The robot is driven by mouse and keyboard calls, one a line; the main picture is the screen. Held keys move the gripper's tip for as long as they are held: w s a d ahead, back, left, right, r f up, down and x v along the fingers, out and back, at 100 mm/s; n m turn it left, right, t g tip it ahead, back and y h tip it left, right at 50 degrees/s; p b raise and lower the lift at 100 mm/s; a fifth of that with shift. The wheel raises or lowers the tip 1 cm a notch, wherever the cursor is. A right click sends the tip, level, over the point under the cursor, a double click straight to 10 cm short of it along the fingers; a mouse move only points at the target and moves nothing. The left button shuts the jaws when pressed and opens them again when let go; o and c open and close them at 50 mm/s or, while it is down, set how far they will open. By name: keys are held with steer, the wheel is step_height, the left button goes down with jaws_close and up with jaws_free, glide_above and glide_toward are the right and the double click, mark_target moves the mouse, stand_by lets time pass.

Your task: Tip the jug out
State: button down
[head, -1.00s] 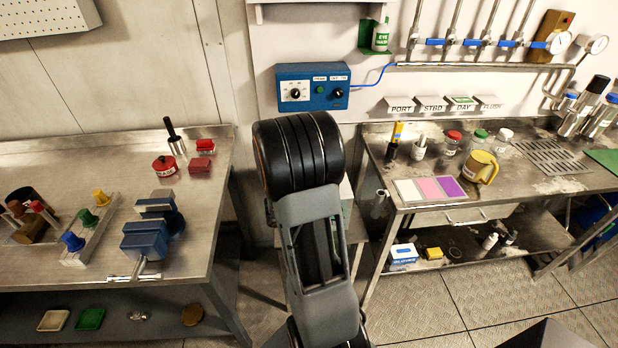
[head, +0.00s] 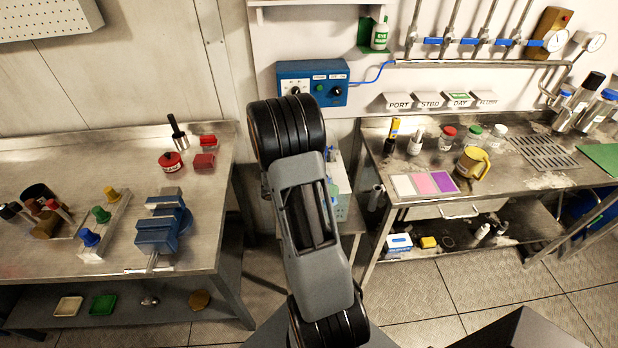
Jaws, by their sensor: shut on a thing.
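My arm fills the middle of the head view between the two benches. My gripper is not in view, so I cannot see what is in its jaws.
The right bench (head: 545,180) also bears a drain grating (head: 543,152), several small bottles and white, pink and purple cards (head: 423,184). The left bench (head: 60,165) bears a blue vise (head: 163,228) and a red can (head: 171,161). Floor shows at lower right.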

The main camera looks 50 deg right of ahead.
steer(key=shift+w+d+r+n+g+p, duration=0.25)
steer(key=shift+w+n+g+p, duration=0.25)
steer(key=shift+w+n, duration=0.15)
steer(key=shift+w+d+r+n+g+p, duration=0.25)
steer(key=shift+w+n+g+p, duration=0.25)
steer(key=shift+n, duration=0.25)
stand_by(0.6)
